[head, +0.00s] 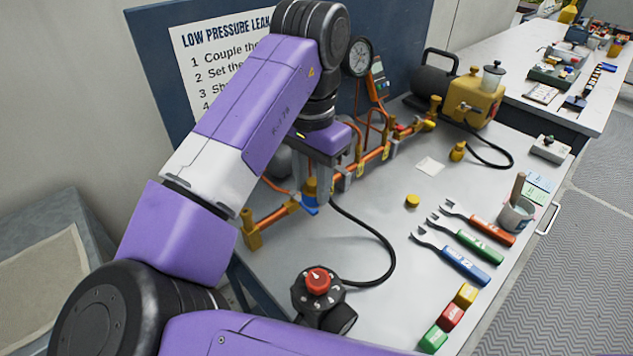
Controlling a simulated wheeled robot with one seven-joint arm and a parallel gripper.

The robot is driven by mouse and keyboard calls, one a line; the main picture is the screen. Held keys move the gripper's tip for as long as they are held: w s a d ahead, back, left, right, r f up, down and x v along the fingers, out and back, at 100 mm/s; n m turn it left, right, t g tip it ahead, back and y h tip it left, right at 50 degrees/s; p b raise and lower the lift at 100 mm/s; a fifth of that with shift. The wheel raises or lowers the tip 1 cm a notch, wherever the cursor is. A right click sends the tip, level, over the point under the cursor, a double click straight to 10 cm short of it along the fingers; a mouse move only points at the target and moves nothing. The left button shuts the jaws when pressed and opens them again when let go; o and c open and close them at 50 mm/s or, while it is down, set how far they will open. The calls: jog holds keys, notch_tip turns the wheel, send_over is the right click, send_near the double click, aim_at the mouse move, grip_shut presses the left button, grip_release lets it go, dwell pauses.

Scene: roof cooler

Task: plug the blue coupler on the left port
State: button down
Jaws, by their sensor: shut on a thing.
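My gripper (318,193) points down over the left part of the copper pipe manifold (373,160). Its grey fingers are shut on the blue coupler (309,188), which is mostly covered by them. A black hose (389,250) runs from beside the coupler across the bench toward a black unit with a red knob (318,281). The coupler is at the manifold's left section, close to the pipe. The left port is hidden behind my gripper and coupler, so I cannot tell whether they touch or are joined.
The grey bench (420,275) holds blue, green and red wrenches (455,262) and small coloured blocks (450,318) at the front right. A yellow pump (474,100) stands at the back. A gauge (357,57) rises behind the manifold. The bench between hose and wrenches is mostly clear.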

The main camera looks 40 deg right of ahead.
jog(key=shift+w+a, duration=0.1)
jog(key=w+a+m, duration=0.3)
jog(key=w+a, duration=0.1)
jog(key=shift+w+a, duration=0.15)
jog(key=shift+a, duration=0.1)
dwell(0.5)
jog(key=shift+w+a+m, duration=1.5)
jog(key=shift+w+a, duration=0.75)
jog(key=shift+a, duration=0.1)
jog(key=shift+r+p, duration=0.1)
jog(key=shift+p, duration=0.3)
jog(key=shift+p, duration=0.45)
jog(key=shift+f, duration=0.25)
jog(key=shift+f+b, duration=0.55)
jog(key=shift+f, duration=0.65)
jog(key=shift+r+p, duration=0.1)
jog(key=shift+p, duration=0.9)
